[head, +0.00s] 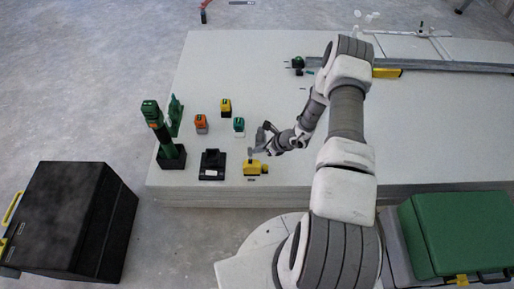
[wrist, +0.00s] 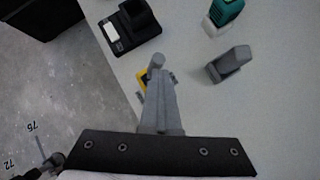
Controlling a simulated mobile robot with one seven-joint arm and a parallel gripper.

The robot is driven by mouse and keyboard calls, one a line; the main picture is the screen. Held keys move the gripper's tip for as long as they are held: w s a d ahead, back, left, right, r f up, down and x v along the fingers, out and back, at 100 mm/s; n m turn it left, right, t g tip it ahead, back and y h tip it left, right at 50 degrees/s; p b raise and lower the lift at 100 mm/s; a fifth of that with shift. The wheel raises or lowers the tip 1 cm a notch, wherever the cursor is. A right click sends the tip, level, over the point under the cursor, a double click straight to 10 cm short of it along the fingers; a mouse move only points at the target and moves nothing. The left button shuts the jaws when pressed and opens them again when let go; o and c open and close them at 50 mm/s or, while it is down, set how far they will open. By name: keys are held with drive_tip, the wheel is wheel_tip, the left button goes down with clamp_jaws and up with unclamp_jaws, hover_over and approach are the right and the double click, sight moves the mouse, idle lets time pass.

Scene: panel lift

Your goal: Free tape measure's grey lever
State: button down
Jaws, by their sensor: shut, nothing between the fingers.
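The yellow tape measure (head: 251,168) sits near the front edge of the white panel stack. In the wrist view it shows as a yellow patch (wrist: 141,79), mostly hidden behind my fingers. My gripper (head: 257,152) is shut and empty, its fingers reaching in over the tape measure from the right. In the wrist view the closed fingertips (wrist: 156,62) overlap the tape measure. I cannot tell whether they touch it. Small grey parts show beside the yellow body, but I cannot clearly pick out the grey lever or its position.
A grey block (wrist: 230,63) stands close beyond my fingers. A black charger (head: 212,165), a green-and-white device (head: 239,125), an orange one (head: 201,123) and a tall green tool (head: 160,135) stand nearby on the panel (head: 215,75). Its right middle is mostly clear.

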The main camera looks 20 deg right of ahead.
drive_tip(key=shift+a+r, duration=0.1)
drive_tip(key=shift+a, duration=0.05)
drive_tip(key=shift+s+r, duration=0.1)
drive_tip(key=shift+r, duration=0.05)
drive_tip(key=shift+r+p, duration=0.5)
drive_tip(key=shift+r, duration=0.1)
